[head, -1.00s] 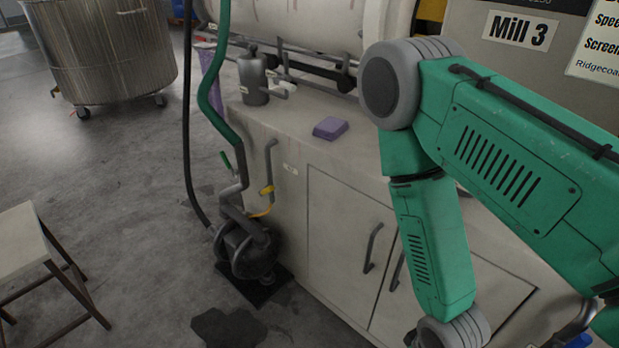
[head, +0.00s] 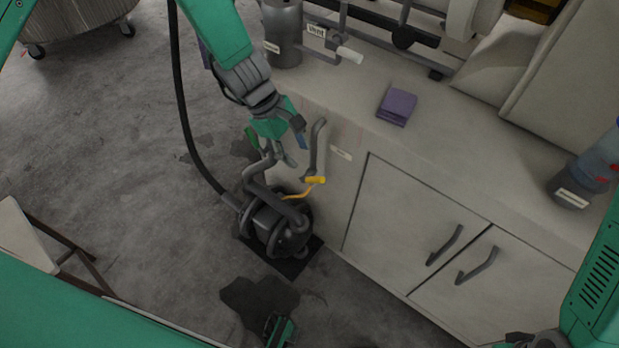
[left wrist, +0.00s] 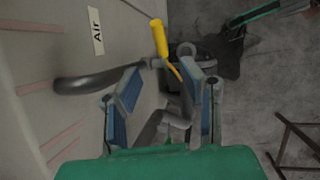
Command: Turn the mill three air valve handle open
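The air valve handle has a yellow grip (head: 316,181) on a grey pipe at the cabinet's front left, below a small label (head: 341,153). In the left wrist view that label (left wrist: 96,31) reads "Air", and the yellow grip (left wrist: 159,38) sticks up beyond my fingertips. My left gripper (head: 296,145) is just above and to the left of the grip in the head view. In the left wrist view its blue-padded fingers (left wrist: 161,97) are apart, with no handle gripped.
A dark pump (head: 275,225) stands on the floor below the valve, with a black hose (head: 185,120) to its left. A white cabinet (head: 400,215) with two door handles stands right. On its top are a purple block (head: 397,105) and a grey canister (head: 282,35). A stool (head: 25,235) is left.

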